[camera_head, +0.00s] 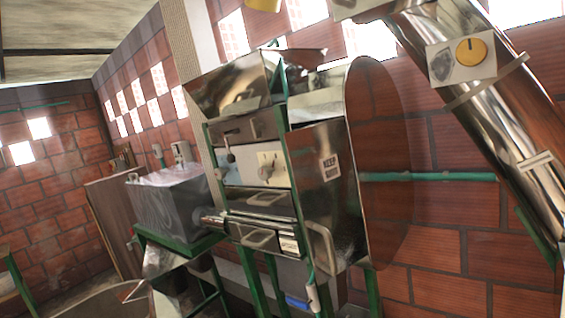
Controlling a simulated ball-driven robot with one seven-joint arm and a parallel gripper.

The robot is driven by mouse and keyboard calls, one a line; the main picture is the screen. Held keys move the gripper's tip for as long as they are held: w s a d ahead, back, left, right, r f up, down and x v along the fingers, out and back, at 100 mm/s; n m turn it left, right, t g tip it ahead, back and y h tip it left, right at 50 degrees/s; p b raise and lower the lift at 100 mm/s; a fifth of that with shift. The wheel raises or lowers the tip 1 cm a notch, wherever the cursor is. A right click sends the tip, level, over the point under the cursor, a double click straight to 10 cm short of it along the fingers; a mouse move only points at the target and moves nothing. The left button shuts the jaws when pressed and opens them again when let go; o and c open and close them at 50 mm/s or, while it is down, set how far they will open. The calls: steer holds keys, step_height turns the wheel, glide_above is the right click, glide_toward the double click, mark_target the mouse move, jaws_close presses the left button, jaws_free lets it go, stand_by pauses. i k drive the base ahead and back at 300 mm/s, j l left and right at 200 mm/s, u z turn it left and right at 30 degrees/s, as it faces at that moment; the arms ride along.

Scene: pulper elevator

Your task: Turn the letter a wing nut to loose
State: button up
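I cannot make out a letter "a" or a wing nut for certain. A pale plate with a small grey knob (266,171) is on the front of the pulper machine (318,190), in the middle of the view. Its markings are too small to read. A round yellow knob (470,51) sits on a pale plate on the slanted shiny tube (510,115) at the upper right. A small dark-handled lever (229,154) is left of the grey knob. My gripper is not seen in this view.
A large upright metal disc (380,165) stands on the machine's right side. A grey metal box (168,205) on a green frame is at the left. A green pipe (430,177) runs along the brick wall (445,235). The picture is tilted.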

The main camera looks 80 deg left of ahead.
mark_target(213, 135)
steer(key=u, duration=2.55)
